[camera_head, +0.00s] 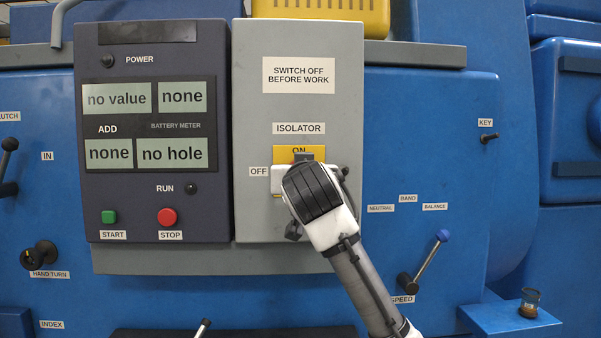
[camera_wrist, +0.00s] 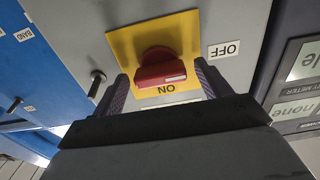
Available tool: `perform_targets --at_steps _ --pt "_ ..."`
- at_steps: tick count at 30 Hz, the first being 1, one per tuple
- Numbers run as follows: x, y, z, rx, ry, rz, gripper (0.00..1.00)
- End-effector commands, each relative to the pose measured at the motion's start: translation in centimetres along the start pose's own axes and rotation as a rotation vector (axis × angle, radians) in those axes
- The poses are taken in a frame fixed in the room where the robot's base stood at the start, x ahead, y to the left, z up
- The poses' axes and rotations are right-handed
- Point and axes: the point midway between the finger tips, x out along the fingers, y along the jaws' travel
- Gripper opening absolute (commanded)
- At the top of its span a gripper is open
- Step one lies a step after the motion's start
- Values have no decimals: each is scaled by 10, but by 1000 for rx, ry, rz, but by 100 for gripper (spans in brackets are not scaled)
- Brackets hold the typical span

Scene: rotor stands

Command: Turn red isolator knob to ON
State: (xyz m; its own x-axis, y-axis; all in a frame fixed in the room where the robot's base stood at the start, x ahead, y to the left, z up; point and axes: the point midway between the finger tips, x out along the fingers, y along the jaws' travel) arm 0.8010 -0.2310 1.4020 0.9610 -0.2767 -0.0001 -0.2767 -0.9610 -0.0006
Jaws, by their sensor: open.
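The red isolator knob (camera_wrist: 160,68) sits on a yellow plate (camera_wrist: 124,42) in the wrist view. Its bar lies crosswise there, with a white mark on the near face. My gripper (camera_wrist: 161,74) is open, with one finger on each side of the knob; contact cannot be told. In the head view the yellow plate (camera_head: 286,152) shows at its top, but my wrist hides the knob.
The grey isolator box (camera_head: 255,105) adjoins a dark meter panel (camera_head: 90,150) with green START (camera_head: 109,217) and red STOP (camera_head: 167,217) buttons. A blue-tipped lever (camera_head: 430,258) stands to the right of my arm. A small cup (camera_head: 529,303) rests on a ledge at lower right.

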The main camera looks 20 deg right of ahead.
Motion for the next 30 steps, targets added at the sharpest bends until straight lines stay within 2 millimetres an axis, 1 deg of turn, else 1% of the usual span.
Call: perform_targets --at_steps 1,9,10,11,20,26,30 --pt "0 0 0 0 0 0 72" --pt "0 0 0 0 0 0 37" --pt "0 0 0 0 0 0 33" --pt "0 0 0 0 0 0 32" --pt "0 -1 1 43 0 -2 32" --pt "0 -2 2 157 -1 -5 32" --pt "0 -2 2 274 -2 -6 32"
